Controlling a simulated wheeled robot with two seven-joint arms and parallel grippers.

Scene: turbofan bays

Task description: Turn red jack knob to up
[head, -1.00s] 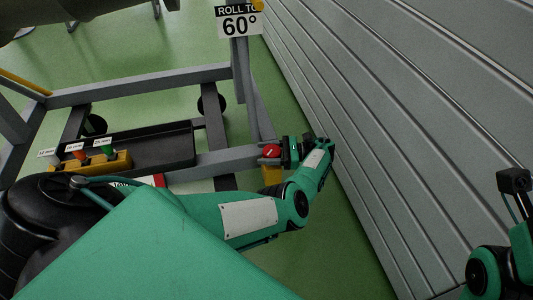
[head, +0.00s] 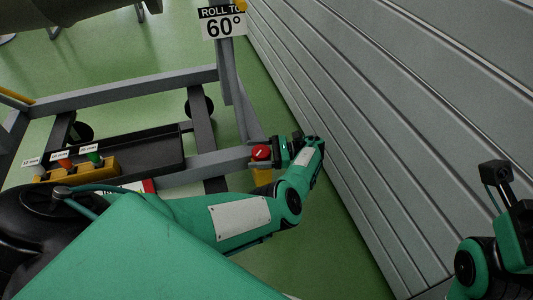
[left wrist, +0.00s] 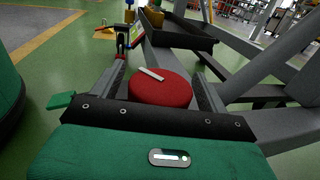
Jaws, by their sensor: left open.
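The red jack knob (head: 261,153) is a round red disc with a white line on its face. It sits at the end of a grey beam of the stand. My left gripper (head: 279,151) is right beside it in the head view. In the left wrist view the knob (left wrist: 160,92) lies between the two spread fingers of my left gripper (left wrist: 160,78). A gap shows beside the knob, so the jaws are not closed on it. The white line runs slantwise there. My right gripper (head: 497,178) is at the right edge, away from the knob.
A grey ribbed wall (head: 370,110) runs close along the right of my left arm. A "ROLL TO 60°" sign (head: 222,22) stands on a post above the knob. A black tray (head: 140,155) and a yellow block (head: 95,169) with coloured knobs lie left. Green floor is clear below.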

